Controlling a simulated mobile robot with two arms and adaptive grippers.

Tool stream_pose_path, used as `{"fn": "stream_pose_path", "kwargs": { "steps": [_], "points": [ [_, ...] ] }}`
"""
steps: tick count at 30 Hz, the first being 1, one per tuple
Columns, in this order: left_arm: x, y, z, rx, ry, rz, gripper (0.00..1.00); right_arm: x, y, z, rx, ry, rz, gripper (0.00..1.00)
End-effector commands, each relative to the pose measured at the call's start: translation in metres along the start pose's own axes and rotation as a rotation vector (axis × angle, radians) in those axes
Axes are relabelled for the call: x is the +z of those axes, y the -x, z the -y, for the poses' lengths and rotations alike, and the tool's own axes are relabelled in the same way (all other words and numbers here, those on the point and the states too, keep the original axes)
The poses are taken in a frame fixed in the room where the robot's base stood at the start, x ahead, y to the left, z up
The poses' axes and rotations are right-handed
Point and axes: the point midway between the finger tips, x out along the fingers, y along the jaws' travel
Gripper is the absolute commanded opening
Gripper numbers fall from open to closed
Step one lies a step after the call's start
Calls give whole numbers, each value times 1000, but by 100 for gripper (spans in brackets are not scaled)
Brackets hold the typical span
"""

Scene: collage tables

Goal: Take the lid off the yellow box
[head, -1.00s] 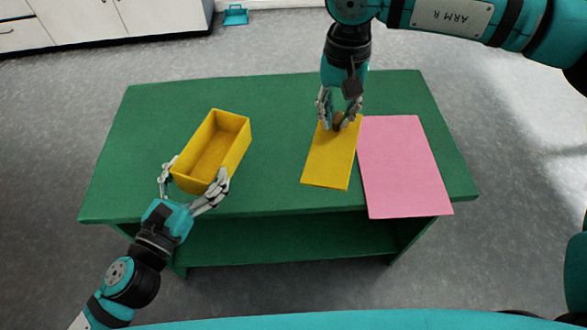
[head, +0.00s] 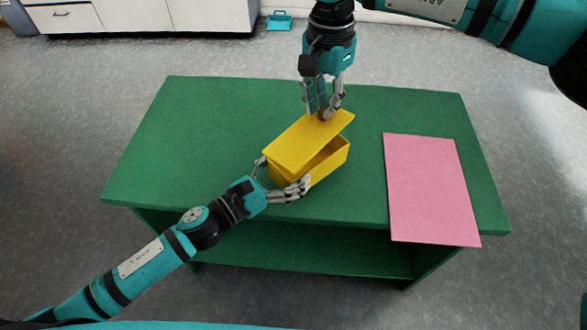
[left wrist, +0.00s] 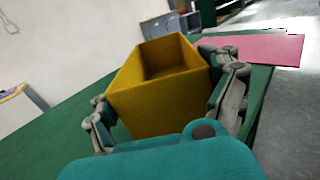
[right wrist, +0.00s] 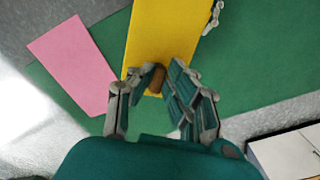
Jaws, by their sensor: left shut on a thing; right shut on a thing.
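The yellow box (head: 332,165) is on the green table in the head view. Its open top and inside show in the left wrist view (left wrist: 160,108). My left gripper (head: 284,177) is shut around the near end of the box, a finger on each side. The yellow lid (head: 303,142) is over the box in the head view, askew, with a gap at the right side. Whether it touches the rim I cannot tell. My right gripper (head: 324,110) is shut on the lid's brown knob (right wrist: 157,80), mostly hidden by the fingers in the head view.
The green table (head: 200,130) has free room at left and between the box and the pink sheet (head: 430,185), which lies at right and reaches past the near edge. White cabinets (head: 140,17) and a small teal tray (head: 279,20) are behind on the floor.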

Motion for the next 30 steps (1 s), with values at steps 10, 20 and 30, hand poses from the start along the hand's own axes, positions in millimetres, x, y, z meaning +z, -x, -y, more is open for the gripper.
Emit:
{"fn": "stream_pose_path", "kwargs": {
  "steps": [10,20,30],
  "points": [
    [-26,-18,-4,2,6,-2,28,0,-4,0,0,1,0,0],
    [-37,-18,-4,0,0,0,28,0,-5,0,0,0,0,0],
    [-41,-18,-4,1,1,-1,100,0,-8,0,0,0,0,0]
  ]
}}
